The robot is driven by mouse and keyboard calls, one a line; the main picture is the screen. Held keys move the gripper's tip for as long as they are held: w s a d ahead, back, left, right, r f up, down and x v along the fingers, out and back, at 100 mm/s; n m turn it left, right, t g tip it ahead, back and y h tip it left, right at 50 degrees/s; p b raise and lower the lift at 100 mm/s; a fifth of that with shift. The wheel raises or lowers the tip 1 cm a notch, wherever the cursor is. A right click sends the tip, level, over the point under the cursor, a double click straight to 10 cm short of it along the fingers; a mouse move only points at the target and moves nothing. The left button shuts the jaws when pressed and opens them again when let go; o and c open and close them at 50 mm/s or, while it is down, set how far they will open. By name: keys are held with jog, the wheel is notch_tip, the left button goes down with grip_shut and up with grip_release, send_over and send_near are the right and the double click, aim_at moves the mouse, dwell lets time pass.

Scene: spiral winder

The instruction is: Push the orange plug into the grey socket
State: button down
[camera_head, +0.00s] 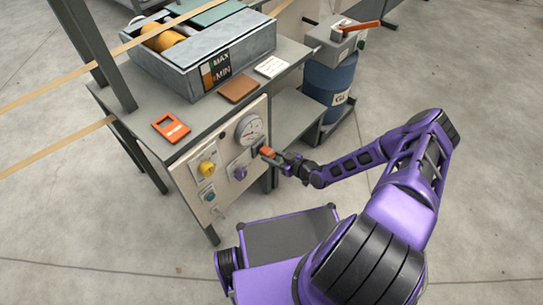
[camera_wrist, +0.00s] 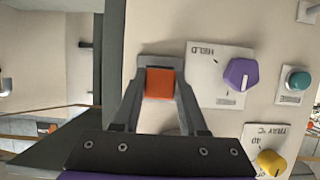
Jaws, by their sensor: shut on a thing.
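The orange plug (camera_head: 267,152) is at the right end of the panel, held at the tip of my gripper (camera_head: 273,157). In the wrist view the plug (camera_wrist: 160,83) sits between the two fingers of my gripper (camera_wrist: 160,88), which are shut on it. The grey socket (camera_wrist: 161,61) shows as a grey edge on the panel just beyond the plug, mostly hidden by plug and fingers. The plug is lined up close in front of it; I cannot tell whether it has entered.
The panel (camera_head: 178,171) carries a round gauge (camera_head: 248,128), a purple knob (camera_wrist: 240,74), a teal button (camera_wrist: 298,80) and a yellow knob (camera_wrist: 271,162). An orange frame (camera_head: 171,127) and brown block (camera_head: 239,89) lie on the bench above. A blue drum (camera_head: 329,80) stands behind.

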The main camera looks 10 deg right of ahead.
jog(key=shift+w+a, duration=0.3)
jog(key=shift+w, duration=0.1)
dwell(0.4)
jog(key=shift+c, duration=1.8)
grip_release()
jog(key=p+v, duration=0.1)
jog(key=v, duration=1.6)
jog(key=shift+s+p, duration=0.2)
jog(key=shift+p, duration=0.2)
jog(key=shift+d, duration=0.15)
